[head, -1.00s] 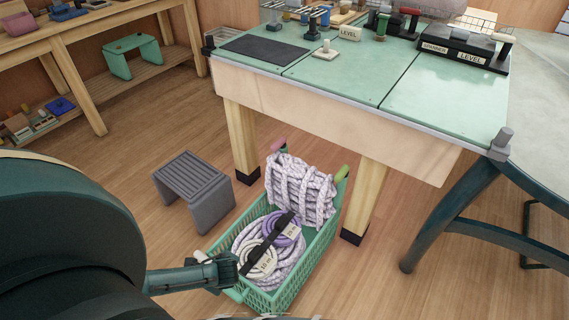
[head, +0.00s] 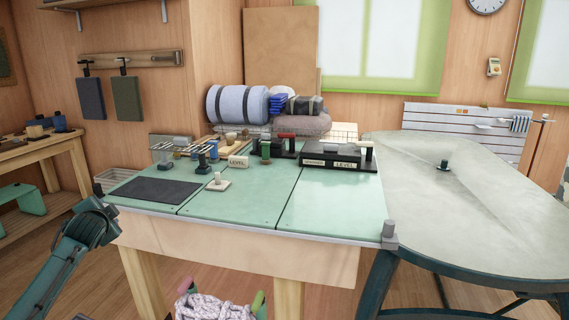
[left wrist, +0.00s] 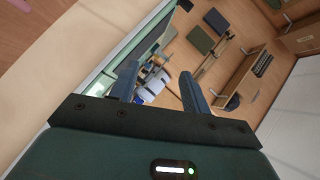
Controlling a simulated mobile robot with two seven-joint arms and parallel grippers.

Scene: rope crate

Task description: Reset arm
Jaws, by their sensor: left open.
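My left gripper (head: 98,214) is raised at the left front corner of the green-topped workbench in the head view. In the left wrist view its two dark fingers (left wrist: 158,80) stand apart with nothing between them. The white-and-purple rope (head: 213,307) shows at the bottom edge of the head view, below the bench. A pink grip (head: 185,285) and a green grip (head: 258,299) stand beside it. The rest of the crate is out of frame. My right gripper is not in view.
The workbench (head: 240,219) carries a dark mat (head: 155,191), a black box marked LEVEL (head: 333,156) and several small tools. A grey table (head: 470,210) adjoins it on the right. A wooden shelf bench (head: 35,160) stands at the left.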

